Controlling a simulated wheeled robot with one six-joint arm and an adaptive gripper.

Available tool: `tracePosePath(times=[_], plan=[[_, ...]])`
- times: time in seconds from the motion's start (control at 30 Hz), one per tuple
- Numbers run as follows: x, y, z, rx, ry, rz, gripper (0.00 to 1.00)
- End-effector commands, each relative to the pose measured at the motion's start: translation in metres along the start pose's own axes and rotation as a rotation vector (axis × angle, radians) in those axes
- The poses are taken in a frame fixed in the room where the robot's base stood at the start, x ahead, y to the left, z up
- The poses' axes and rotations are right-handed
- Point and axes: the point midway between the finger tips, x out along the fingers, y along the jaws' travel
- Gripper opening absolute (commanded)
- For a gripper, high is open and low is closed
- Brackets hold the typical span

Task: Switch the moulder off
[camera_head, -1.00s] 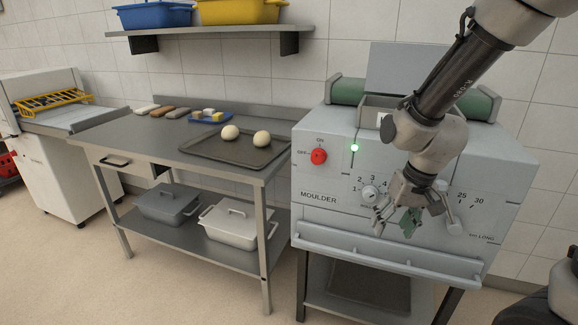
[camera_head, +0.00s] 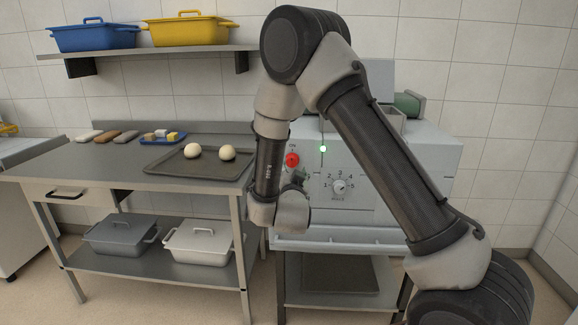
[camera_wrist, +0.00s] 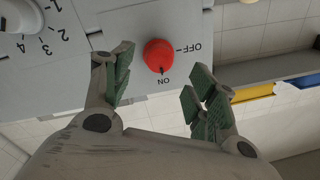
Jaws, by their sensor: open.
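The moulder (camera_head: 400,150) is the pale grey machine on the right in the head view, partly hidden behind my arm. Its red switch knob (camera_head: 292,160) is on the front panel, and a green light (camera_head: 323,149) glows beside it. In the wrist view the red knob (camera_wrist: 159,55) shows upside down, with its dark mark towards ON and the OFF label at its right. My gripper (camera_wrist: 160,82) is open and empty, its green-padded fingers on either side of the knob in view. The knob appears beyond the fingertips; contact is not visible.
A numbered dial (camera_head: 339,186) sits right of the knob. The steel table (camera_head: 90,165) on the left holds a dark tray (camera_head: 180,168) with two dough balls. A wall shelf (camera_head: 150,52) carries blue and yellow tubs. Lidded bins stand on the lower shelf.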

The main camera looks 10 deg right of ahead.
Motion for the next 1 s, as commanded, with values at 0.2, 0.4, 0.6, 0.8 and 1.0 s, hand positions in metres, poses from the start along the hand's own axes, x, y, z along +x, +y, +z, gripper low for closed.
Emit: tracePosePath(times=[0.2, 0.4, 0.6, 0.8, 1.0], plan=[[0.038, 0.001, 0.0, 0.0, 0.0, 0.001, 0.58], [0.058, 0.0, 0.0, -0.002, -0.002, 0.0, 0.58], [0.06, 0.0, 0.001, -0.002, -0.003, -0.001, 0.58], [0.06, 0.0, 0.001, -0.002, -0.004, -0.001, 0.38], [0.06, 0.0, 0.001, -0.002, -0.004, -0.001, 0.12]])
